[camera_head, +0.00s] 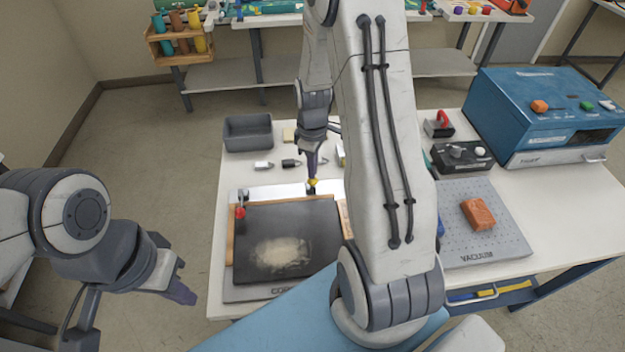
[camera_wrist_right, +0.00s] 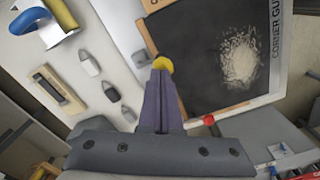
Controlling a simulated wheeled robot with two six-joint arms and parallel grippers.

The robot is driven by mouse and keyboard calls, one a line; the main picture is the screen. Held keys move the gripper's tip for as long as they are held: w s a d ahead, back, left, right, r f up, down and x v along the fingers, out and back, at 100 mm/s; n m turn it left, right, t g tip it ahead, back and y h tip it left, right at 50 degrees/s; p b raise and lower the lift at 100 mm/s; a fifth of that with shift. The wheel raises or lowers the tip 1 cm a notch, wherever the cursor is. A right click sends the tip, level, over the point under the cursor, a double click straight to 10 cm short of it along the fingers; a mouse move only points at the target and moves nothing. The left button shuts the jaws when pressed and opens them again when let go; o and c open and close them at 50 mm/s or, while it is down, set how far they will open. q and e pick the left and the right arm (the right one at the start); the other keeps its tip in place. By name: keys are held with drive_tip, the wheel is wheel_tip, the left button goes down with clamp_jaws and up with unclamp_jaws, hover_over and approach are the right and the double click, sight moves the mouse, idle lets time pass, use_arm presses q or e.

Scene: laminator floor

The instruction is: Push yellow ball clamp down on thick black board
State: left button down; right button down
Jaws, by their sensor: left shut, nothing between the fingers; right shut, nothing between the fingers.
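The thick black board (camera_head: 305,222) lies flat in a wood-edged fixture on the white table, with a pale dusty patch on it. It also shows in the right wrist view (camera_wrist_right: 200,85). The yellow ball clamp (camera_head: 313,183) is at the board's far edge, and it shows at my fingertips in the right wrist view (camera_wrist_right: 163,64). My right gripper (camera_head: 312,176) is shut and points down at the yellow ball, touching or just above it; I cannot tell which. My left gripper (camera_head: 186,282) is shut and empty, off the table's left side.
A red ball clamp (camera_head: 240,212) stands at the board's left edge. A grey bin (camera_head: 248,132) and small grey pieces (camera_head: 264,166) lie beyond the board. A perforated vacuum plate (camera_head: 470,235) with an orange block (camera_head: 478,214) and a blue machine (camera_head: 545,112) stand right.

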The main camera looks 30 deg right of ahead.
drive_tip(key=shift+s+a+f+b, duration=0.1)
drive_tip(key=shift+s+f+b, duration=0.2)
drive_tip(key=shift+f, duration=0.1)
drive_tip(key=shift+s+a+f+b, duration=0.1)
drive_tip(key=shift+s+f+b, duration=0.05)
drive_tip(key=shift+f+b, duration=0.2)
drive_tip(key=shift+s+a+f, duration=0.15)
drive_tip(key=shift+f, duration=0.3)
drive_tip(key=shift+r, duration=0.2)
wheel_tip(320, 180, up, 8)
drive_tip(key=p, duration=0.6)
drive_tip(key=shift+p, duration=0.4)
drive_tip(key=shift+f, duration=0.1)
